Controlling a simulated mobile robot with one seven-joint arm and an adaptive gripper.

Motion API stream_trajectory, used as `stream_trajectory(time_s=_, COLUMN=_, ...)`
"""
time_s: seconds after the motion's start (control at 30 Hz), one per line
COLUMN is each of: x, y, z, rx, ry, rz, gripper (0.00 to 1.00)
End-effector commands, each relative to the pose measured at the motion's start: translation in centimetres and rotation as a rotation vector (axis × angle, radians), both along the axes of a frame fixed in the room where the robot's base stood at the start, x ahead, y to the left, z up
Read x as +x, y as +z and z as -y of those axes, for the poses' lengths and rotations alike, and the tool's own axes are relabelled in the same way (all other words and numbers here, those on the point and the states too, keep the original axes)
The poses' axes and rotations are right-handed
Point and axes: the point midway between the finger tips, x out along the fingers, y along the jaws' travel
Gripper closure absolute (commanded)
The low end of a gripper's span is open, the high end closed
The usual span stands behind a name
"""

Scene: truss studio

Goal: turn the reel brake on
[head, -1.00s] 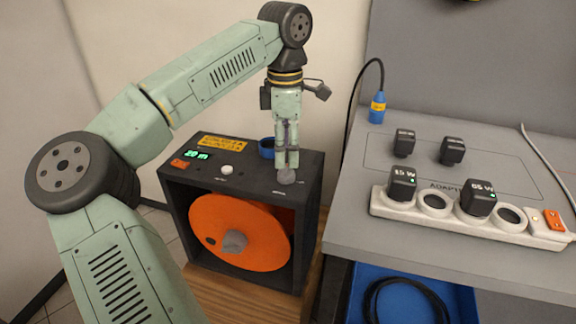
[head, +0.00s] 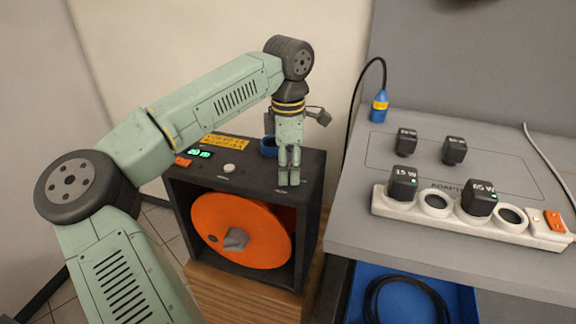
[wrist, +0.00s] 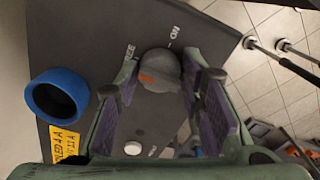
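The reel unit is a dark box (head: 178,205) with an orange drum (head: 216,217). Its brake knob (wrist: 160,68) is round and grey with an orange mark on its lower left side in the wrist view. The panel beside it reads "ON" at upper right, with a partly hidden label ending in "SE" at left. My gripper (head: 289,184) points down at the box's top near its right front corner, hiding the knob in the head view. In the wrist view its fingers (wrist: 160,80) are spread, one on each side of the knob; I cannot tell whether they touch it.
The box top also carries a blue ring (wrist: 57,95), a yellow label (head: 226,142), a white button (head: 229,169) and a green display (head: 200,153). To the right, a grey bench (head: 350,232) holds a power strip (head: 385,207) with black adapters. A blue bin (head: 452,300) sits below.

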Motion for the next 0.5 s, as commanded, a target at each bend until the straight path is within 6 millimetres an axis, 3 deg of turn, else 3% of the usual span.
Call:
stream_trajectory(time_s=0.4, x=-0.02, y=0.02, z=0.00, rx=0.000, ry=0.000, rz=-0.001, gripper=0.95)
stream_trajectory(time_s=0.5, x=-0.03, y=0.02, z=0.01, rx=0.000, ry=-0.001, rz=-0.001, gripper=0.96)
